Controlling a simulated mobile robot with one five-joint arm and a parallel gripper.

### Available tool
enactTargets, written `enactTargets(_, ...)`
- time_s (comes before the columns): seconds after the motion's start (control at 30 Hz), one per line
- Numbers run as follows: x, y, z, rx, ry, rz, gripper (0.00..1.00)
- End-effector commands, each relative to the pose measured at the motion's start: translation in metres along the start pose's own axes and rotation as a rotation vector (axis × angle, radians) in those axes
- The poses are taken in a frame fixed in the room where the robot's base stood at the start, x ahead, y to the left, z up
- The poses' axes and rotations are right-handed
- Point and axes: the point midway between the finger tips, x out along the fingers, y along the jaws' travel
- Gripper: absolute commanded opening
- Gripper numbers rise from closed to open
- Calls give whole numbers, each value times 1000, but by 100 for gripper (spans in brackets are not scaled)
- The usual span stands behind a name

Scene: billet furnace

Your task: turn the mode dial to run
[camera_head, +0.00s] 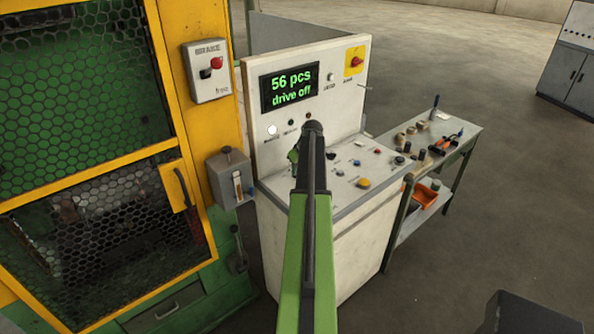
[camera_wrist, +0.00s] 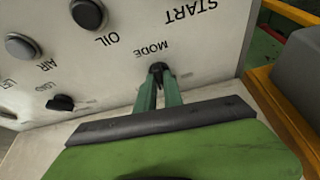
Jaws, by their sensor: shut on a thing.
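In the wrist view the mode dial (camera_wrist: 157,70) is a small black knob on the white panel, below the MODE label. My gripper (camera_wrist: 158,80) has its two green fingers closed on this dial from both sides. The fingers hide most of the dial, so I cannot tell its pointer position. In the head view my gripper (camera_head: 293,155) is at the lower left of the control panel's upright face, and my arm covers part of the panel. The dial cannot be made out there. The display (camera_head: 290,86) reads "56 pcs" and "drive off".
A red knob on a yellow plate (camera_head: 355,61) is at the panel's upper right. Buttons, including a yellow one (camera_head: 363,183), sit on the sloping desk. A yellow-framed mesh guard (camera_head: 160,95) stands left, and a workbench (camera_head: 462,130) with tools stands right.

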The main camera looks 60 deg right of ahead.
Motion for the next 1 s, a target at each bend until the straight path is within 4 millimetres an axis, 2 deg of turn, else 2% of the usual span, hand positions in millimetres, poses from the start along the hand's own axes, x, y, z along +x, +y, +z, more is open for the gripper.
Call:
enactTargets(0.6, 1, -6, -1, 452, 1, 185, 0)
enactTargets(1.0, 1, -6, -2, 629, 1, 257, 0)
